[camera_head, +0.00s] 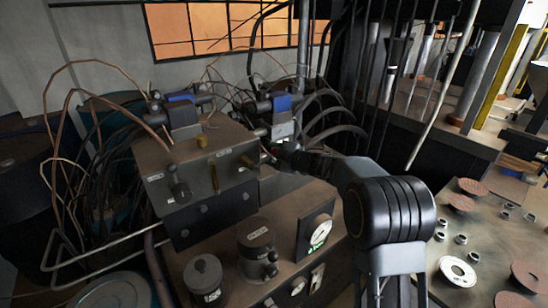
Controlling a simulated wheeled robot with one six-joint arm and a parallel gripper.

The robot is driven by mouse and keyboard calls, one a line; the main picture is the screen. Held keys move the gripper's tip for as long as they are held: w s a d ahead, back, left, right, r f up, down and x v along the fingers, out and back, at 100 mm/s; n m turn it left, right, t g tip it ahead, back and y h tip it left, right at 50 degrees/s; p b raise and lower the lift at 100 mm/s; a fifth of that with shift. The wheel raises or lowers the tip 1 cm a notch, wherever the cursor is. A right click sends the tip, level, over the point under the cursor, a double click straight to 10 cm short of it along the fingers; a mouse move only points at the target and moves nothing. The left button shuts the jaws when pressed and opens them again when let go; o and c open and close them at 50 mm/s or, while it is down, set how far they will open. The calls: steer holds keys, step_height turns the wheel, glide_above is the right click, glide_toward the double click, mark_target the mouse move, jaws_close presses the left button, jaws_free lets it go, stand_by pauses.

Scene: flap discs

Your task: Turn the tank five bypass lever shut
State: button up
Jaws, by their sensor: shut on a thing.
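A grey-brown valve box (205,150) stands left of centre, with several fittings on its face and top. A brass-coloured lever (214,177) points upright on its front. A dark knob-ended handle (178,184) is at the box's left front. My gripper (272,156) reaches in from the right to the box's right edge. It is shut on a small lever there, whose shape is mostly hidden by the fingers and wrist. The labels are too small to read, so I cannot tell which lever is marked tank five bypass.
Below the box stand a round canister (256,245), a smaller one (204,274) and a gauge (319,232). Copper tubes and black hoses crowd the left and back. A table (490,255) at right holds brown discs and metal rings.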

steer(key=r+n, duration=0.1)
steer(key=a+r+n, duration=0.1)
steer(key=s+r+n+h+p, duration=0.1)
steer(key=shift+a+r, duration=0.2)
steer(key=shift+a, duration=0.05)
steer(key=shift+s+a+r+n+t+h, duration=0.3)
steer(key=shift+s+a+n+h, duration=0.35)
steer(key=shift+n, duration=0.55)
steer(key=shift+s+a+r+n+t+h, duration=0.25)
steer(key=shift+s+a+n+h, duration=0.15)
steer(key=shift+a+n+h, duration=0.6)
steer(key=shift+s+a+r+n+t+h, duration=0.3)
steer(key=shift+s+a+n, duration=0.3)
steer(key=shift+n, duration=0.8)
steer(key=o, duration=1.4)
steer(key=shift+a, duration=0.1)
steer(key=shift+r, duration=0.1)
